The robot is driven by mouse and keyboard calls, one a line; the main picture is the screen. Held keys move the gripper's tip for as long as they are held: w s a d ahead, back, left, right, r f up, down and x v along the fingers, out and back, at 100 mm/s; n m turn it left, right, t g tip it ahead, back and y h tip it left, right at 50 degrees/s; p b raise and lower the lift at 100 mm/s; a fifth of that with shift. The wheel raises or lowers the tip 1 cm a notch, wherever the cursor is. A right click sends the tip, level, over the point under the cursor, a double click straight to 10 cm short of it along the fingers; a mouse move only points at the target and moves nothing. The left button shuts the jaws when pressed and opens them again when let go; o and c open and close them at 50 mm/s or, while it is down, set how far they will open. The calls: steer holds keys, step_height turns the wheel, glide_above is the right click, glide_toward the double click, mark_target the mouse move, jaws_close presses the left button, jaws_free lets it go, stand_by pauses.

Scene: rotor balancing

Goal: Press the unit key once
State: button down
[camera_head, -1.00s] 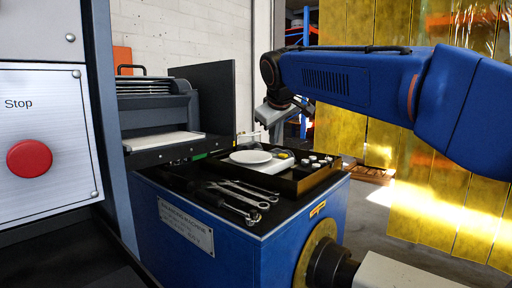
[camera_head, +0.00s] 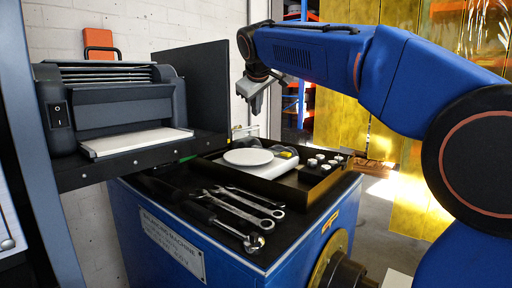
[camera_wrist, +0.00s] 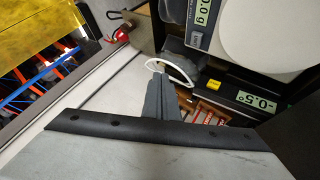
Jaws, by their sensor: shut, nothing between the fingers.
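The scale (camera_head: 277,167) lies in the black tray on the blue cabinet, with a round white pan (camera_head: 248,157) on top. In the wrist view its pan (camera_wrist: 265,30) and its display (camera_wrist: 203,12) reading 0.0 g show at the upper right. A small dark mark (camera_wrist: 196,38) sits below the display; I cannot tell whether it is the unit key. My gripper (camera_head: 256,112) is shut and empty, pointing down above and behind the tray, apart from the scale. Its grey fingers also show in the wrist view (camera_wrist: 172,45).
An angle gauge (camera_wrist: 258,102) reads -0.5° beside the scale. Several small white pieces (camera_head: 320,162) stand at the tray's right. Wrenches (camera_head: 240,207) lie on the cabinet top in front. A printer-like machine (camera_head: 110,105) and a dark upright panel (camera_head: 205,85) stand left of the tray.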

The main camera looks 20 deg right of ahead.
mark_target(256, 147)
steer(key=shift+f, duration=4.4)
steer(key=shift+f, duration=0.2)
steer(key=shift+f, duration=0.25)
steer(key=shift+f, duration=0.45)
steer(key=shift+r, duration=0.9)
steer(key=shift+r, duration=2.5)
